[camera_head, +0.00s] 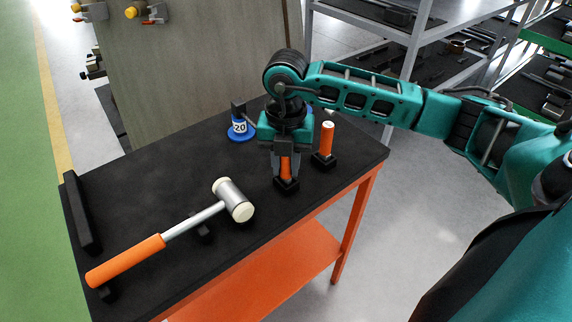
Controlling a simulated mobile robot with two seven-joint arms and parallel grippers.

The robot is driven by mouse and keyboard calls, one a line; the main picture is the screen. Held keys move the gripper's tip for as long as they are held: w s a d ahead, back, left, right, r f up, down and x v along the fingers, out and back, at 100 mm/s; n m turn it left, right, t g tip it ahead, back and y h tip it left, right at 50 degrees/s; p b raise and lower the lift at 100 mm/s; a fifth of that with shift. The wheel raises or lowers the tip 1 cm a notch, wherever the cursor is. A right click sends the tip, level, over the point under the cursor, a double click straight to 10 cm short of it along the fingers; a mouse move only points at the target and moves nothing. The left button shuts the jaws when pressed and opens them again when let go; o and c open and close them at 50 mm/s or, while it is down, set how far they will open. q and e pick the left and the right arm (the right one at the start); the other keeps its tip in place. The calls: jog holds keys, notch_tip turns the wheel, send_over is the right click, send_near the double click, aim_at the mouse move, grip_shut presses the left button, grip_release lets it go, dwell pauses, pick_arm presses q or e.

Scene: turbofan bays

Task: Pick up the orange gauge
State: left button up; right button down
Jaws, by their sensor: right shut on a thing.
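My right gripper (286,158) points down over the black-topped table and is shut on an orange gauge (286,170), an upright orange cylinder. Its upper part is hidden between the fingers. Its lower end is at a small black holder (286,186); I cannot tell whether it is lifted at all. A second orange cylinder (326,137) with a pale top stands upright in another black holder (323,162), just right of the gripper and apart from it. My left gripper is not in view.
A mallet (200,219) with an orange handle lies across the table's front left on black rests. A blue item marked 20 (240,128) stands behind, left of the gripper. A black bar (80,212) lies at the left edge. Grey shelves (400,40) stand beyond; the table's middle left is clear.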

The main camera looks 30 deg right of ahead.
dwell(0.3)
notch_tip(320, 180, up, 20)
jog(key=p, duration=0.2)
jog(key=shift+p, duration=0.3)
dwell(0.5)
